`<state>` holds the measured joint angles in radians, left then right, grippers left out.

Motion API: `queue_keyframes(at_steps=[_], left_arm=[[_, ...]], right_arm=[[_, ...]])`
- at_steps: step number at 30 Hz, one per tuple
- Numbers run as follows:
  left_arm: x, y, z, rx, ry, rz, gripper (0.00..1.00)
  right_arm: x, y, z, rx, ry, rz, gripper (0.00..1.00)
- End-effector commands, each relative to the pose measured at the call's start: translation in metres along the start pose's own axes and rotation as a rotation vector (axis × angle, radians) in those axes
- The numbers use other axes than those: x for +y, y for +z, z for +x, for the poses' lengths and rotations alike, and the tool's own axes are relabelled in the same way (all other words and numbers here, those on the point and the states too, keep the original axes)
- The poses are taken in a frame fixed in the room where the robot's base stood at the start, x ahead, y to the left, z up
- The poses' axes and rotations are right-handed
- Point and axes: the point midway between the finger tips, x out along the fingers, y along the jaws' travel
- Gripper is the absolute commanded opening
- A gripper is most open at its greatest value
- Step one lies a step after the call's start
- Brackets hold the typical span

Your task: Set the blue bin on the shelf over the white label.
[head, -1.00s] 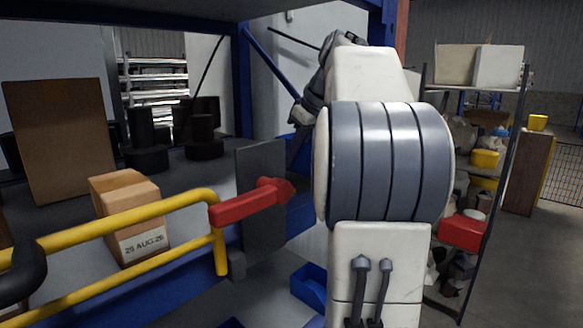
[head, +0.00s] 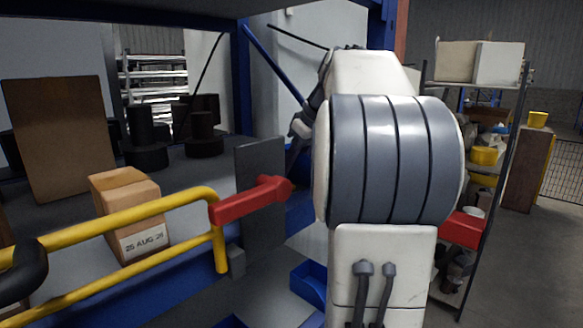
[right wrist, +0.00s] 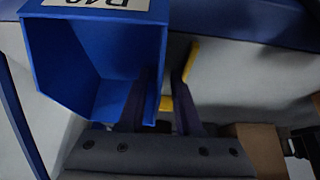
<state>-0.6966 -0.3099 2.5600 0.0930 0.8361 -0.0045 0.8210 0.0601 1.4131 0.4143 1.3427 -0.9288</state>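A blue bin (right wrist: 95,65) fills the upper left of the right wrist view, its open side toward the camera. A white label with dark, upside-down print (right wrist: 95,4) is at its top edge. My right gripper (right wrist: 163,72) has its fingers apart, one on each side of the bin's right wall, with a gap visible between that wall and the right finger. In the head view my own right arm hides this gripper's fingers. I cannot pick out the shelf's white label. My left gripper is not in view.
A yellow rail (head: 110,222) with a red handle (head: 250,200) crosses the left. A dated cardboard box (head: 125,205) stands behind it. Another blue bin (head: 308,283) sits low near the middle. A loaded rack with a red bin (head: 461,229) stands right.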

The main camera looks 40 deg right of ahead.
Motion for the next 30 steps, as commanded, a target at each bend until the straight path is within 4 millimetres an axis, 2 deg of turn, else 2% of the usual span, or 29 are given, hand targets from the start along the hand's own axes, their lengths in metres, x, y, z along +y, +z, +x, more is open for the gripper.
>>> queue_keyframes(at_steps=[4,7,15,21,25,30], left_arm=[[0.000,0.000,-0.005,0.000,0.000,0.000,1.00],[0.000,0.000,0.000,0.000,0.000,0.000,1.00],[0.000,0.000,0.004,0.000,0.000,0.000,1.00],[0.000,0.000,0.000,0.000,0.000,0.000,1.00],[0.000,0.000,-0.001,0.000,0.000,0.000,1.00],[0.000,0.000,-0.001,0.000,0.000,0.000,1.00]], right_arm=[[0.000,-0.003,-0.005,0.000,0.000,0.000,0.33],[0.001,-0.002,-0.015,0.003,0.003,0.000,0.33],[0.002,-0.002,-0.074,0.003,0.004,0.001,0.33],[0.002,-0.002,-0.108,0.001,0.002,0.002,0.33],[0.001,-0.002,-0.119,0.002,0.001,0.001,0.33],[0.000,-0.001,-0.123,0.000,0.000,0.001,0.33]])
